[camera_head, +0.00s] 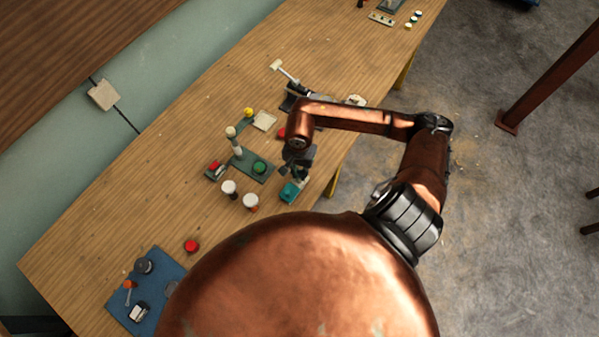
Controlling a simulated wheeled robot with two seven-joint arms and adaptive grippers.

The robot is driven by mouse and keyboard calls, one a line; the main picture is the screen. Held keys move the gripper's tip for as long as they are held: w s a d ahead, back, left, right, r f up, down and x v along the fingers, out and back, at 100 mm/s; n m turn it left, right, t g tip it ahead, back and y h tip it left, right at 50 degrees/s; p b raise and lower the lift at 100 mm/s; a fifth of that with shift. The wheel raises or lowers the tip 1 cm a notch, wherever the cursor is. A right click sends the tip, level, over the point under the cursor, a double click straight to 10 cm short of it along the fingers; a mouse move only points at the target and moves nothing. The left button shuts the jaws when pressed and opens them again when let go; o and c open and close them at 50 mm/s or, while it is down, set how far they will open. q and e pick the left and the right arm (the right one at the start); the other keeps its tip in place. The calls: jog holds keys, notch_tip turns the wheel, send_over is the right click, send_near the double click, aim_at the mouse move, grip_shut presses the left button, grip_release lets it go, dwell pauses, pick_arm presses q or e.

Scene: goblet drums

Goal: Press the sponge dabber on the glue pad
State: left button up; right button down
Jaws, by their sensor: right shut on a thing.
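My right gripper (301,177) hangs down over the near edge of the wooden table. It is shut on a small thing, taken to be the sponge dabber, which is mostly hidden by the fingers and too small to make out. A teal block-like item (289,193), which may be the glue pad, sits on the table just below and left of the fingertips. I cannot tell whether the held thing touches it. My left gripper is not in view.
Two white-topped goblet drums (229,187) (250,201) stand left of the teal item. A green stand (245,160) with a post is behind them. A red disc (191,246) and a blue mat (143,307) with small parts lie lower left.

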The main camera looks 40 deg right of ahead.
aim_at(299, 170)
jog(key=shift+s+f, duration=0.1)
jog(key=shift+r+p, duration=1.45)
jog(key=shift+r, duration=2.15)
